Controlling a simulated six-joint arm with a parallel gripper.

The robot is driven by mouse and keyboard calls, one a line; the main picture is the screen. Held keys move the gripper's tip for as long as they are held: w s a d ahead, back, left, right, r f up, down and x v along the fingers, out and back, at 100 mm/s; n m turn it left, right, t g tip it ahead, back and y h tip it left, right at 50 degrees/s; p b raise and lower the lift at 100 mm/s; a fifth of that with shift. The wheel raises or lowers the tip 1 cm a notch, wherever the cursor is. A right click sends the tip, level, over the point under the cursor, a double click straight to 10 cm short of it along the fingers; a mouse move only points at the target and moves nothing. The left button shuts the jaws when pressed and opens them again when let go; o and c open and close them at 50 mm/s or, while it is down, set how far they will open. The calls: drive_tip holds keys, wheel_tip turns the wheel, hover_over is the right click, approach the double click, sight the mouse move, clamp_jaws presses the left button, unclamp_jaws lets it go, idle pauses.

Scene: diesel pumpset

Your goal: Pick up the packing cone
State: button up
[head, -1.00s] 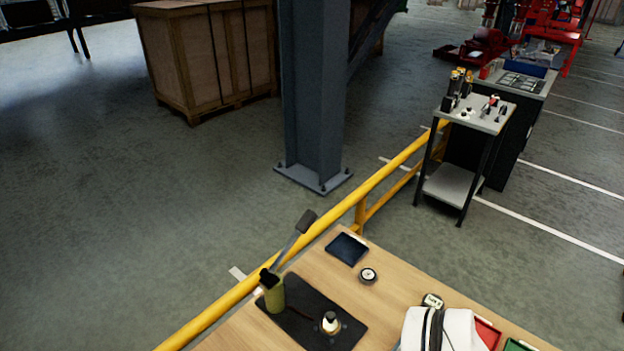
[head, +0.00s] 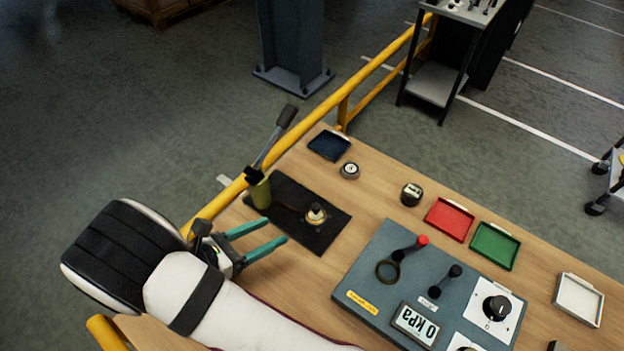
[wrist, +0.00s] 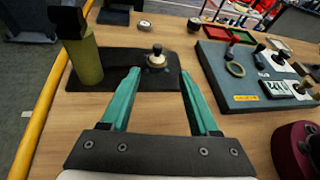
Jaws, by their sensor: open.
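A small cone-like piece (head: 315,213) with a dark top and a pale, brassy base stands upright on the black mat (head: 323,237); I take it to be the packing cone. It also shows in the wrist view (wrist: 156,57), ahead of and between my fingertips. My gripper (head: 274,231) has two teal fingers, spread open and empty, pointing towards the piece from the near left side of the mat. In the wrist view the open fingers (wrist: 160,72) stop short of it, with no contact visible.
An olive cylinder with a lever (head: 260,190) stands at the mat's left edge. A grey panel (head: 370,268) with knobs and a kPa display lies to the right. Behind are a dark tray (head: 328,145), round gauges, a red tray (head: 449,219) and a green tray (head: 495,246). A yellow rail (head: 300,132) borders the table.

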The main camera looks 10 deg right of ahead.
sight(315, 206)
drive_tip(key=x, duration=1.5)
drive_tip(key=shift+w+a, duration=0.1)
drive_tip(key=shift+w, duration=0.05)
clamp_jaws()
